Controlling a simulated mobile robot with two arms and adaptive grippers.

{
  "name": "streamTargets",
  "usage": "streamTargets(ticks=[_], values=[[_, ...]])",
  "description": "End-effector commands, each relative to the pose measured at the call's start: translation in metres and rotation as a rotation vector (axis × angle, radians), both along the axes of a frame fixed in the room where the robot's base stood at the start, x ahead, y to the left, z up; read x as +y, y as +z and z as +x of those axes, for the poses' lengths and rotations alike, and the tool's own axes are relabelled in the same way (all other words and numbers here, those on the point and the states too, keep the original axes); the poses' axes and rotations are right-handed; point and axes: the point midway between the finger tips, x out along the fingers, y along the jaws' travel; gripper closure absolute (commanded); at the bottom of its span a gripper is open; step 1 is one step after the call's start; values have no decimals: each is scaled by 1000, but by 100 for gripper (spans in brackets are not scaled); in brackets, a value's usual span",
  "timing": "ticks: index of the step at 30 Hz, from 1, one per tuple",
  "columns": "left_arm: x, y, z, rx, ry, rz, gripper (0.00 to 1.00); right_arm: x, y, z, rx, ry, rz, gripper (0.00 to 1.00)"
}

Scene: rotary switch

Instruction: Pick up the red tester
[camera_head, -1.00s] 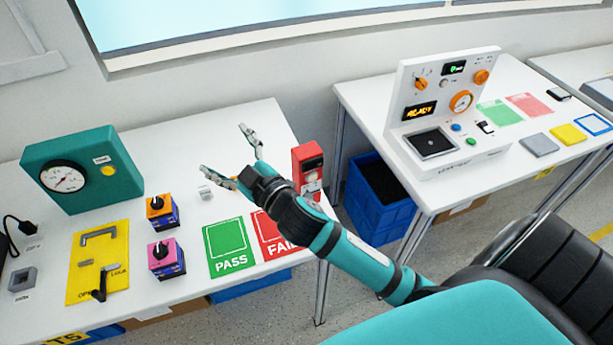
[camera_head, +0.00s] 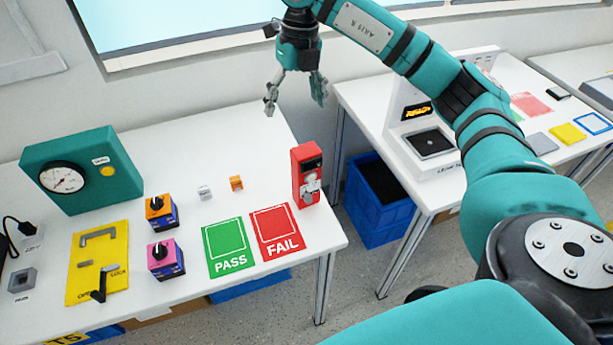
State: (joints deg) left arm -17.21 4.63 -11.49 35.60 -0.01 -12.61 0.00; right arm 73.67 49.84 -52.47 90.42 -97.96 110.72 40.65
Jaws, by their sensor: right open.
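The red tester (camera_head: 306,167) stands upright near the right edge of the left white table, beside the red FAIL mat. It has a dark display near its top and a grey part on its lower front. My right gripper (camera_head: 294,106) is open and empty, fingers pointing down. It appears up and to the left of the tester in the picture, apart from it. My left gripper is not in view.
Green PASS (camera_head: 229,263) and red FAIL (camera_head: 292,243) mats lie left of the tester. A blue bin (camera_head: 385,230) sits below the gap between tables.

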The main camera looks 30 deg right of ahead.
Motion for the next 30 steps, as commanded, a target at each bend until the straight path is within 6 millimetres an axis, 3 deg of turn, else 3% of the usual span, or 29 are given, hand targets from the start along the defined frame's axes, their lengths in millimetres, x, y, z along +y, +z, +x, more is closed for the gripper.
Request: streamTargets(ticks=[1,5,21,30], values=[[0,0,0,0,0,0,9,-14,7,-2,10,-28,-43,12],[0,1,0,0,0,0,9,-27,5,-6,29,-58,-87,12],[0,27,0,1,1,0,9,-25,-98,-7,30,-54,-84,12],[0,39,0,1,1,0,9,-23,-121,-9,30,-52,-83,12]])
